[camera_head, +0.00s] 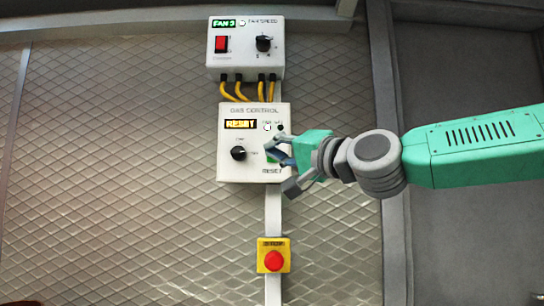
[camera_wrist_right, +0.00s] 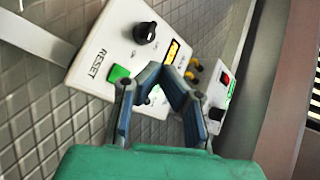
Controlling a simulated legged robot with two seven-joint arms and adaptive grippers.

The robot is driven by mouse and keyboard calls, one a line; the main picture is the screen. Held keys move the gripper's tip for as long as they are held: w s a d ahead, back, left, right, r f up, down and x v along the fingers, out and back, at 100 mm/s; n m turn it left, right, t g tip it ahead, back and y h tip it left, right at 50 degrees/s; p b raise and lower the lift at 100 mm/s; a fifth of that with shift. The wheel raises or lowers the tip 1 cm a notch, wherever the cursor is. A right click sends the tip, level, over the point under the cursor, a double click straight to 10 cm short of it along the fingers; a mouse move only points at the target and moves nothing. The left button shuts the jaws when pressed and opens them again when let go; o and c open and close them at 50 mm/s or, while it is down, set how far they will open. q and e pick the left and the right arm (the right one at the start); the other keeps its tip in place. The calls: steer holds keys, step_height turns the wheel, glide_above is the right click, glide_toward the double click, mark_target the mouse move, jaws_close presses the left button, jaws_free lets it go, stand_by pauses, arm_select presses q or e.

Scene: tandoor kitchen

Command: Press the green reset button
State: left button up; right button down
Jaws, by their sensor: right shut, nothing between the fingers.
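My right gripper (camera_head: 272,145) comes in from the right, in front of the box. Its blue-grey fingers are shut with nothing between them, and the tips (camera_wrist_right: 160,72) appear to one side of the button in the wrist view. I cannot tell whether they touch the box. My left gripper is not in view.
The gas control box has a lit display reading RESET (camera_head: 240,124) and a black knob (camera_head: 239,153). Yellow cables (camera_head: 240,92) link it to the fan box (camera_head: 245,70) above, with a red switch (camera_head: 221,44). A red button on a yellow box (camera_head: 274,260) sits below.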

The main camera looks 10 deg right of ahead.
steer(key=shift+w+d+p, duration=0.15)
steer(key=shift+w+p, duration=0.2)
steer(key=shift+w, duration=0.8)
steer(key=shift+w+d+p, duration=0.2)
steer(key=shift+w+p, duration=0.1)
steer(key=shift+w, duration=0.85)
steer(key=shift+w+d+p, duration=0.15)
steer(key=shift+w+p, duration=0.2)
steer(key=shift+w, duration=0.8)
steer(key=shift+d, duration=0.4)
steer(key=shift+a, duration=0.25)
steer(key=shift+d, duration=0.15)
steer(key=shift+w, duration=0.15)
steer(key=shift+w, duration=0.2)
